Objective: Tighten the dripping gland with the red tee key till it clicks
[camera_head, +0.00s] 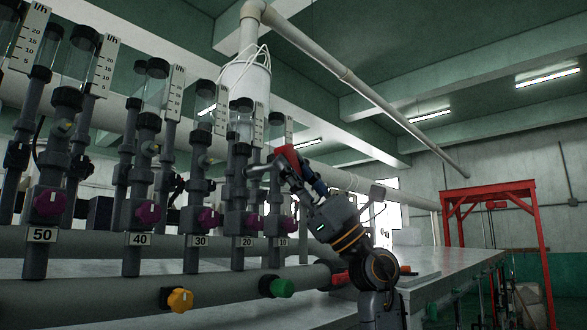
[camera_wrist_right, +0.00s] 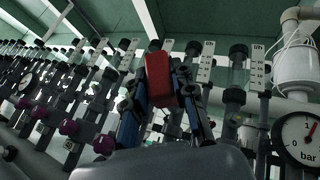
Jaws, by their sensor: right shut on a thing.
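My right gripper (camera_head: 286,172) is raised beside the tubes near the 20 and 10 plates. It is shut on the red tee key (camera_head: 289,157), whose red part shows above the fingers. In the right wrist view the red part of the key (camera_wrist_right: 158,82) stands between the two blue-sided fingers of my gripper (camera_wrist_right: 163,100). A grey piece reaches left from the gripper towards the fittings; I cannot tell whether it touches one. The glands sit among the grey fittings (camera_head: 239,185). No drip is visible, so I cannot tell which gland it is. My left gripper is out of view.
Flow tubes with purple knobs (camera_head: 49,202) stand in a row along grey pipes. A yellow knob (camera_head: 180,300) and a green knob (camera_head: 282,287) stick out below. A pressure gauge (camera_wrist_right: 301,139) is at the right of the wrist view. A red frame (camera_head: 490,190) stands far right.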

